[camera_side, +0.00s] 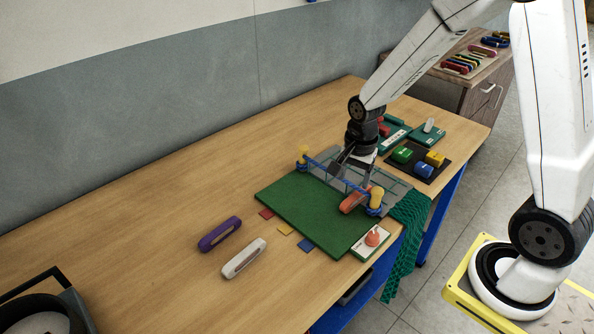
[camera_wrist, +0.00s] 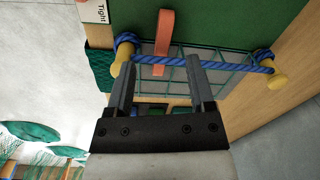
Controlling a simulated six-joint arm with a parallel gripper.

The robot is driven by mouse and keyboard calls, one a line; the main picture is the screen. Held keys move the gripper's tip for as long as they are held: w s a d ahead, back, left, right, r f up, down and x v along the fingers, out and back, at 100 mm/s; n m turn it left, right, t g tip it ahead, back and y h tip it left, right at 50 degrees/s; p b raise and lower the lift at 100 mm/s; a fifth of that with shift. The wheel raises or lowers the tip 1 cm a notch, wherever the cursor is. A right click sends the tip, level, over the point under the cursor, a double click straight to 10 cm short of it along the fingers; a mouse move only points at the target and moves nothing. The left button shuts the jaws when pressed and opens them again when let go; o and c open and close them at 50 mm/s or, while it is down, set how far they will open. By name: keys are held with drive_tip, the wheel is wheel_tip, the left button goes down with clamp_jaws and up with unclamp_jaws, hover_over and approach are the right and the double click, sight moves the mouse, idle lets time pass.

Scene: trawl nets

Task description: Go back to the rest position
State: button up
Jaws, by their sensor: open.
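My gripper (camera_side: 358,170) is open, pointing down over the net end of the green board (camera_side: 310,208). In the wrist view, the gripper (camera_wrist: 158,80) has its two grey fingers apart. A blue rope (camera_wrist: 197,62) runs between two yellow posts, and a green-lined net panel (camera_wrist: 212,78) lies behind the fingers. An orange-red bar (camera_wrist: 166,35) crosses the rope, its lower end between the fingertips; it also shows in the side view (camera_side: 352,201). I cannot tell whether the fingers touch the rope or bar.
A green net (camera_side: 405,238) hangs over the table's front edge. A dark tray (camera_side: 426,176) of coloured blocks stands to the right. A purple piece (camera_side: 219,235) and a white piece (camera_side: 244,258) lie left of the board. The table's left middle is clear.

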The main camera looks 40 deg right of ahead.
drive_tip(key=s+a+r+n+t, duration=0.1)
drive_tip(key=s+a+n, duration=0.1)
drive_tip(key=n, duration=0.5)
drive_tip(key=s+a+r+n+t, duration=0.1)
drive_tip(key=s+a+r+n, duration=0.1)
drive_tip(key=s+n, duration=0.3)
drive_tip(key=a+n, duration=0.1)
drive_tip(key=n, duration=0.2)
drive_tip(key=shift+s+a+r, duration=0.2)
drive_tip(key=shift+s+r, duration=0.05)
drive_tip(key=shift+s, duration=0.05)
drive_tip(key=c, duration=0.8)
drive_tip(key=shift+w+m, duration=0.15)
drive_tip(key=shift+m, duration=0.15)
clamp_jaws()
drive_tip(key=w+f+m+g, duration=0.1)
drive_tip(key=w+m, duration=0.3)
drive_tip(key=m, duration=0.4)
drive_tip(key=w+a+f+m+g, duration=0.1)
drive_tip(key=w+m, duration=0.3)
drive_tip(key=m, duration=0.5)
drive_tip(key=shift+w+a+f, duration=0.15)
drive_tip(key=shift+w+f, duration=0.05)
drive_tip(key=shift+f, duration=0.45)
